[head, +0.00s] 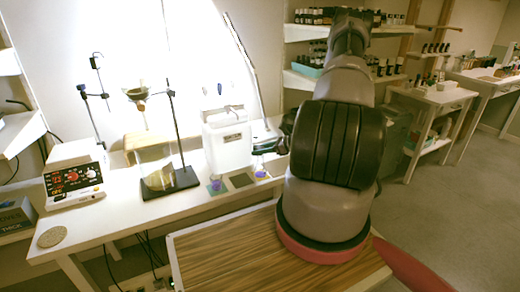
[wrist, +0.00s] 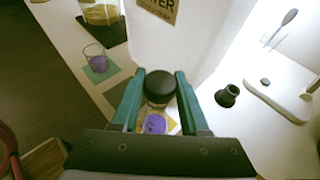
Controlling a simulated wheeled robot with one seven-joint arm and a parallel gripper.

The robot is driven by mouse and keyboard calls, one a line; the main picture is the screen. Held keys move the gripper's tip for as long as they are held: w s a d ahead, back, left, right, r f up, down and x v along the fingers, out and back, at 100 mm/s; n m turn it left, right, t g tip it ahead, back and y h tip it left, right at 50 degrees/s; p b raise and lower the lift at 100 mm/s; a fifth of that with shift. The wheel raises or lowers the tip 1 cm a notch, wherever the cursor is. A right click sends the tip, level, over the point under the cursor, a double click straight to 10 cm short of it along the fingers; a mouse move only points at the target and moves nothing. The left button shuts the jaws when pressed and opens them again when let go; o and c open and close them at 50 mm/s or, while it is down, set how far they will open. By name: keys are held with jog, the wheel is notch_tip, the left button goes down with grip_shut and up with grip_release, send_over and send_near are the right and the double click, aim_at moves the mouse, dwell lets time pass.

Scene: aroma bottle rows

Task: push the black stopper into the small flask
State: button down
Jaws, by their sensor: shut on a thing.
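My gripper (wrist: 160,76) shows in the wrist view with its two green fingers shut on the black stopper (wrist: 159,86), a round dark piece between the fingertips. The small flask (wrist: 155,124), with purple liquid, shows beyond and just below the stopper, between the fingers, on a yellowish mat. I cannot tell whether the stopper touches the flask's mouth. In the head view the small flask (head: 260,172) stands on the white bench near its front edge; my arm hides the gripper and stopper there.
A glass with purple liquid (wrist: 97,62) stands on a green mat (wrist: 103,72). A white water container (head: 228,143) stands behind the flask. A black flared piece (wrist: 228,95) is on the bench to the right. A stand (head: 170,187) with a beaker is further left.

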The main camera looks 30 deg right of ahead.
jog(key=shift+f, duration=0.75)
jog(key=shift+c, duration=1.7)
grip_release()
jog(key=shift+s+d, duration=0.1)
jog(key=v, duration=1)
jog(key=shift+s+d, duration=0.2)
jog(key=shift+r, duration=0.1)
